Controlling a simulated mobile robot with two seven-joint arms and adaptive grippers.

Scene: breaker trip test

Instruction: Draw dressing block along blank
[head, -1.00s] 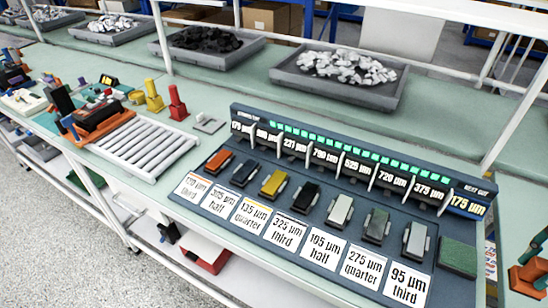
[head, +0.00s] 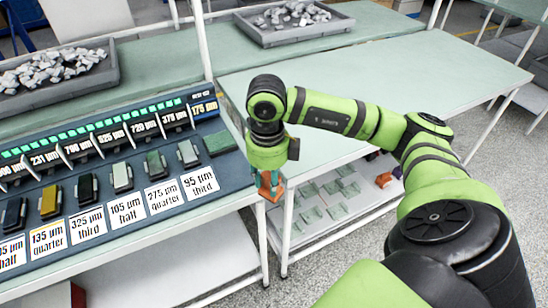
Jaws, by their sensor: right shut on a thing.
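My right gripper (head: 272,168) points down just off the right end of the dark panel, by the bench's front corner. It is shut on a small orange-brown block (head: 268,186), whose lower part shows below the fingers. The finger contact is too small to see clearly. A flat green block (head: 219,142) lies at the panel's right end, apart from the gripper. I cannot tell which piece is the blank. My left gripper is not in view.
The dark panel (head: 150,150) carries several small coloured blocks above white micron labels. The right bench top (head: 400,75) is bare. A lower shelf (head: 330,215) holds several pale green pieces and an orange item (head: 385,179). Grey trays (head: 292,22) of pale lumps stand behind.

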